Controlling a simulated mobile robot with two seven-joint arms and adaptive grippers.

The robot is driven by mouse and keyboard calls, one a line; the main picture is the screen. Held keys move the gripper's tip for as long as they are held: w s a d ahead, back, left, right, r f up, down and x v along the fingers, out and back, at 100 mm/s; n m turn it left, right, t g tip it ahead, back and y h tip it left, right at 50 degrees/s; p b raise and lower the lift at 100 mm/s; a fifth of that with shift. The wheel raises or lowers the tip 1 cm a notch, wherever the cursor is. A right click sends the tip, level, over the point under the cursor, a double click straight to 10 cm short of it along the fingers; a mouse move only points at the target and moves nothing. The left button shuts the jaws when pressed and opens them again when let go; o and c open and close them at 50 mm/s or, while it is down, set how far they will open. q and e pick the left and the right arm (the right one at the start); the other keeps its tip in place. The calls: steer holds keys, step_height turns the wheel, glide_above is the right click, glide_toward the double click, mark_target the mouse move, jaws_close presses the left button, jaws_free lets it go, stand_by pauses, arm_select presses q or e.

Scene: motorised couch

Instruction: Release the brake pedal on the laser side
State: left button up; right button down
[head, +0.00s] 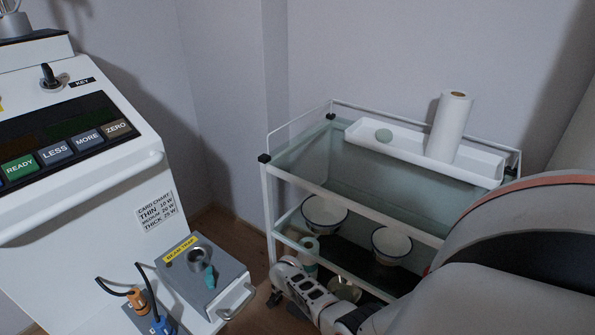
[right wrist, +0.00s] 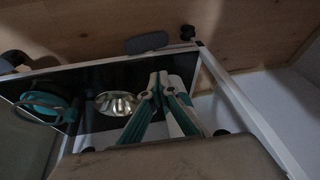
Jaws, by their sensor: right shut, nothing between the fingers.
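A grey, rounded pedal-like piece (right wrist: 147,42) shows in the right wrist view, beside the trolley's lower edge and over the wooden floor. I cannot tell for sure that it is the brake pedal, nor its position. My right gripper (right wrist: 160,77) has white and teal fingers, closed together and empty, pointing towards this piece with a visible gap in the picture. In the head view my right arm reaches down in front of the trolley (head: 352,206), and its fingertips cannot be made out. The laser console (head: 70,215) stands at the left. My left gripper is not in view.
The trolley holds bowls (head: 323,214), a paper roll (head: 449,126) and a white tray (head: 405,149). A beam trap box (head: 205,285) juts from the console. A narrow strip of floor (head: 225,228) lies between console and trolley.

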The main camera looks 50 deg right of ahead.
arm_select(q)
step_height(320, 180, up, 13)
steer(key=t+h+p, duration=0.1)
steer(key=p, duration=0.5)
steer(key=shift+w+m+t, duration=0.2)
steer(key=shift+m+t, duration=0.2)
arm_select(e)
steer(key=s+a+r+n+t, duration=0.2)
steer(key=r+n, duration=0.2)
steer(key=r, duration=0.1)
steer(key=s+a+r+n+t, duration=0.2)
steer(key=s+r+n+t, duration=0.1)
steer(key=r+n, duration=0.2)
steer(key=shift+a+r, duration=0.35)
steer(key=shift+r, duration=0.4)
steer(key=shift+s, duration=0.15)
